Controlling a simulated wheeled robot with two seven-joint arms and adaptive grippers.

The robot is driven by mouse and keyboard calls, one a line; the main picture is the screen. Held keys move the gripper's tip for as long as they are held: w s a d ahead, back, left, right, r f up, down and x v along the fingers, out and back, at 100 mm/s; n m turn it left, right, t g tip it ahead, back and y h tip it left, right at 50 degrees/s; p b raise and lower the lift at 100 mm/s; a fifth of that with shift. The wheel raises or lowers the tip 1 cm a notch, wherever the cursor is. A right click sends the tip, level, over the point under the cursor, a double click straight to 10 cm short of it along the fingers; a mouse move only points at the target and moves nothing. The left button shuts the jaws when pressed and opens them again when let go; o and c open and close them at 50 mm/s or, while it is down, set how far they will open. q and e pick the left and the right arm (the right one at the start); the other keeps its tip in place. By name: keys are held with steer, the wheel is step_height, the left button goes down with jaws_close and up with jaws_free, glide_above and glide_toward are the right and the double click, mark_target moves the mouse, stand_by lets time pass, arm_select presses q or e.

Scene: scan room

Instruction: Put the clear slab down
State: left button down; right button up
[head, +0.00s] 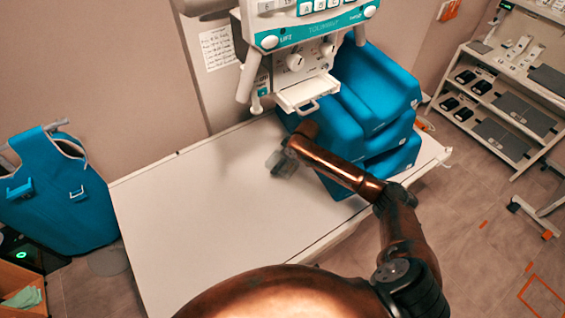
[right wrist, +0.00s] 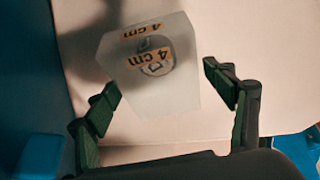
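The clear slab (right wrist: 155,95) is a pale, see-through block with orange "4 cm" labels and a dark round mark. In the right wrist view it lies between the fingers of my right gripper (right wrist: 161,77). The fingers are spread wide; the left one overlaps the slab's edge and a narrow gap shows at the right one. The slab seems to rest on the white table (head: 200,200), but its contact with the top is hard to see. In the head view my right gripper (head: 282,163) is low over the table, and the slab is hard to make out there. My left gripper is out of view.
Blue stacked pads (head: 375,95) stand just right of my right gripper. A machine with a teal panel (head: 300,50) and a small drawer overhangs the table's back. The table's left part is clear. A blue apron (head: 60,195) hangs at left; a shelf rack (head: 505,95) stands at right.

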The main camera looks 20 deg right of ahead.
steer(key=v, duration=1.2)
steer(key=shift+r, duration=0.1)
